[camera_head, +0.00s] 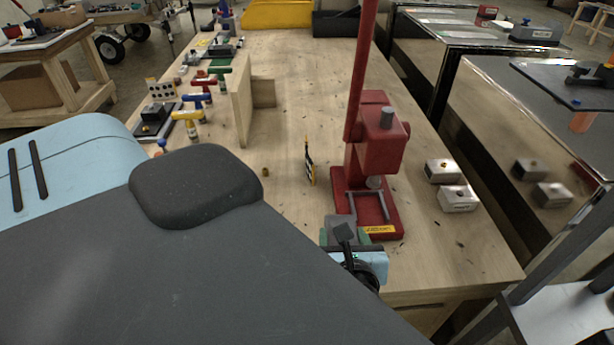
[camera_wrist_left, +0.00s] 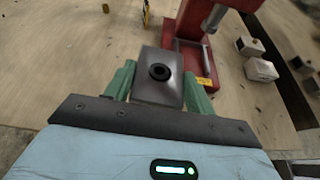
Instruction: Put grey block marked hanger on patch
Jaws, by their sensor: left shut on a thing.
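My left gripper (camera_head: 346,228) is at the front of the workbench, by the near edge of a red press's base. In the left wrist view its two green fingers (camera_wrist_left: 160,88) are shut on a grey block (camera_wrist_left: 158,78) with a dark round hole in its top face. The block shows as a small grey shape in the head view (camera_head: 340,225). No readable "hanger" marking shows on it. I cannot make out a patch with certainty. My right gripper is not in view.
The red press (camera_head: 380,145) with a tall red lever stands just beyond my gripper. Two silver blocks lie right of it, one farther (camera_head: 442,171) and one nearer (camera_head: 458,198). A wooden upright panel (camera_head: 241,100) and several colored-handled tools stand at the left. The middle bench is mostly clear.

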